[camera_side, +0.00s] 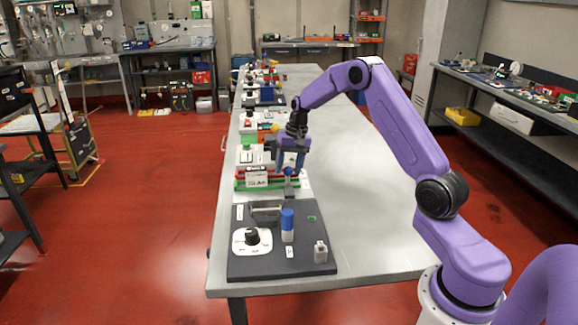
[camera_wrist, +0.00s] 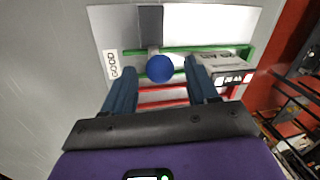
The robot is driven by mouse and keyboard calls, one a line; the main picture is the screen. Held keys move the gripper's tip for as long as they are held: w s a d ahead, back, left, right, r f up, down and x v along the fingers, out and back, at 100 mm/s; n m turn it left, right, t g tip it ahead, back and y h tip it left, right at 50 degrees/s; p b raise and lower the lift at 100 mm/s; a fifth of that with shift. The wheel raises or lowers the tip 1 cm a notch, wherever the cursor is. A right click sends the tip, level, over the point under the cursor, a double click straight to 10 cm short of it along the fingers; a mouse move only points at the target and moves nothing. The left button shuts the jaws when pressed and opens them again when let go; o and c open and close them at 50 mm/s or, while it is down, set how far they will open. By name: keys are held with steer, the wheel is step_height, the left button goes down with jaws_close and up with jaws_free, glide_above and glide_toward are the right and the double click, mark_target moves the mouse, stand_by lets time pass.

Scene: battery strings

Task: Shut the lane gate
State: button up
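A blue ball knob (camera_wrist: 159,68) sits between the fingers of my gripper (camera_wrist: 161,64) in the wrist view, with a gap on each side. It looks like the handle of the lane gate. A grey post or slide (camera_wrist: 150,25) shows beyond the knob; whether the gate is open or shut is not clear. In the side view my gripper (camera_side: 290,163) points down over the near end of the station, with the blue knob (camera_side: 288,172) just at its fingertips. Green rails (camera_wrist: 205,49) and red rails (camera_wrist: 160,96) run beside the knob. The fingers are apart and hold nothing.
A box with a display (camera_wrist: 232,72) stands right of the knob, and a "GOOD" label (camera_wrist: 111,64) lies left. In the side view, a dark board (camera_side: 262,268) with a black dial (camera_side: 252,236) and a blue-topped cylinder (camera_side: 288,220) lies nearer. The table's right side (camera_side: 360,200) is clear.

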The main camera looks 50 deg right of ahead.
step_height(320, 180, up, 17)
steer(key=s+d, duration=0.2)
steer(key=shift+d, duration=0.35)
stand_by(0.4)
steer(key=s+a+n+g, duration=0.1)
steer(key=s+a+n, duration=0.5)
steer(key=a, duration=0.7)
steer(key=s+a+n, duration=0.3)
steer(key=s+a, duration=0.5)
steer(key=a, duration=0.4)
steer(key=s+a+f+n, duration=0.1)
steer(key=s+f+n, duration=0.2)
steer(key=s, duration=0.9)
steer(key=s+f+n+h, duration=0.1)
steer(key=s+f+n, duration=0.3)
steer(key=s+n, duration=0.3)
steer(key=shift+s+a, duration=0.35)
steer(key=shift+s, duration=2.4)
